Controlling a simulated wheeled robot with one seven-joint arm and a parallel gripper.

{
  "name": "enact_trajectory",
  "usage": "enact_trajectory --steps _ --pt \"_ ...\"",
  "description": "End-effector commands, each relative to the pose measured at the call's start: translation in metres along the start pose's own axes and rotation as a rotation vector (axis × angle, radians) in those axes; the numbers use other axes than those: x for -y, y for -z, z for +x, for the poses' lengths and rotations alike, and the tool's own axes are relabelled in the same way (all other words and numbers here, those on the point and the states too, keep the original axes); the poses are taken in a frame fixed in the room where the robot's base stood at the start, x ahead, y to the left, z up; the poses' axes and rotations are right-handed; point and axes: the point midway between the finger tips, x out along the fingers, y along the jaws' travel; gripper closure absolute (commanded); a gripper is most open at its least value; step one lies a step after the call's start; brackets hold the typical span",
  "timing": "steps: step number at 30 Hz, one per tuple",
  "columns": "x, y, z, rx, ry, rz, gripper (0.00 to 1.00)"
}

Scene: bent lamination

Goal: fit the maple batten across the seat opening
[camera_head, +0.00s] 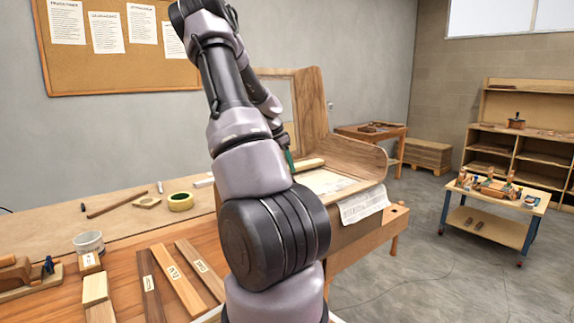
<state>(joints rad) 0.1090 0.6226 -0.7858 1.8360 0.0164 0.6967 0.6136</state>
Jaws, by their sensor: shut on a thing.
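The bent-wood seat frame (358,153) stands on the bench, with a tall back panel and a curved side. Its seat opening (325,182) is partly hidden by my arm, and a pale printed sheet shows there. A pale strip, which looks like the maple batten (309,164), lies across the far part of the opening, its left part hidden behind my arm. My gripper (290,158) is mostly hidden behind my forearm; a green part shows just above the batten's left end. It is shut on the batten. I cannot tell whether the batten touches the frame.
Three labelled wood strips (176,282) lie on the near bench, by a white cup (89,243) and wood blocks (95,288). A tape roll (180,201) lies behind. A printed sheet (363,205) hangs over the front edge. A trolley (497,205) stands right, with free floor between.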

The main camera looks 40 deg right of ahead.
Motion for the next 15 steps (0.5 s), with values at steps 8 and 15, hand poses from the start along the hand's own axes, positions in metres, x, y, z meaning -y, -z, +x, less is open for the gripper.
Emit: enact_trajectory --steps 8,15 --pt "0.0000 -0.0010 0.0032 -0.001 0.000 0.000 1.00" --pt "-0.0001 -0.0021 0.0058 0.000 0.000 0.000 1.00"
